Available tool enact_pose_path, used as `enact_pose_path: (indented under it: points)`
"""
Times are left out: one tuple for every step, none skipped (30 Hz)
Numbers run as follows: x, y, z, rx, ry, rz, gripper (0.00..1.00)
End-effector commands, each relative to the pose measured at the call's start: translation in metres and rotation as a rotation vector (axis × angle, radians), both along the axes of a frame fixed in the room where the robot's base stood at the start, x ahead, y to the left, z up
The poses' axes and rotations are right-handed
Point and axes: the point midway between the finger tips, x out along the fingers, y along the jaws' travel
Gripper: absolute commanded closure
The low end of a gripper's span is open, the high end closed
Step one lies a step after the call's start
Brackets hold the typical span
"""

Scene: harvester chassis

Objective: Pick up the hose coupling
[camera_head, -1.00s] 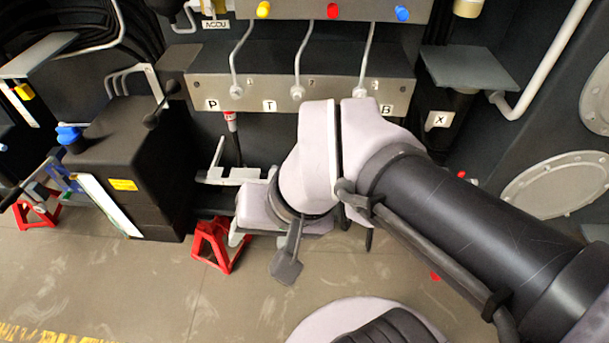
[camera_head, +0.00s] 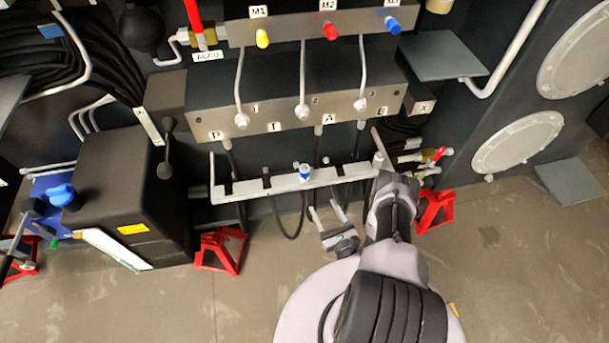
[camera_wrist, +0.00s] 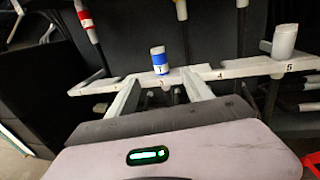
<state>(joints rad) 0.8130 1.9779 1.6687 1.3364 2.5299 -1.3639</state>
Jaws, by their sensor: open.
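A coupling with a blue band and white top (camera_head: 305,172) stands upright in a slot of the grey rack bar (camera_head: 245,187), below the valve block. It also shows in the wrist view (camera_wrist: 160,62), above slot 3. A plain grey coupling (camera_wrist: 284,42) stands at slot 5, at the bar's right end. I cannot tell which one the task names. My gripper (camera_head: 326,213) is open and empty, in front of and below the bar. In the wrist view its two fingers (camera_wrist: 161,84) point at the blue-banded coupling, one on either side, apart from it.
The valve block (camera_head: 295,112) with ports and pipes is above the rack. Red stands (camera_head: 222,250) are on the floor at left and right (camera_head: 435,210). A black tank (camera_head: 125,190) stands left. Hoses hang behind the bar. The floor in front is clear.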

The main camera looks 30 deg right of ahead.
Motion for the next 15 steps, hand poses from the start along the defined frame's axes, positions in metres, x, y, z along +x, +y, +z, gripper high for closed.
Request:
enact_pose_path:
  points:
    - [0.004,0.0,-0.006,-0.002,0.003,-0.005,0.41]
    - [0.01,-0.001,-0.008,-0.003,0.003,-0.006,0.41]
    - [0.021,-0.001,-0.01,-0.003,0.002,-0.003,0.41]
    - [0.03,-0.002,-0.012,-0.004,0.0,-0.002,0.41]
    - [0.04,-0.002,-0.013,-0.005,0.0,-0.001,0.41]
    - [0.053,-0.003,-0.014,-0.003,-0.001,0.0,0.41]
    - [0.062,-0.004,-0.014,-0.004,-0.001,0.0,0.41]
    - [0.071,-0.004,-0.014,-0.003,-0.001,0.0,0.41]
    - [0.082,-0.005,-0.014,-0.003,-0.002,0.001,0.41]
    - [0.089,-0.006,-0.013,-0.002,-0.001,0.0,0.41]
    - [0.096,-0.006,-0.012,-0.001,-0.001,-0.001,0.41]
    - [0.104,-0.007,-0.01,-0.001,0.0,-0.001,0.41]
    - [0.108,-0.007,-0.01,0.0,0.001,-0.001,0.41]
    - [0.112,-0.008,-0.008,0.001,0.001,-0.002,0.41]
    - [0.116,-0.008,-0.007,0.0,0.002,-0.002,0.41]
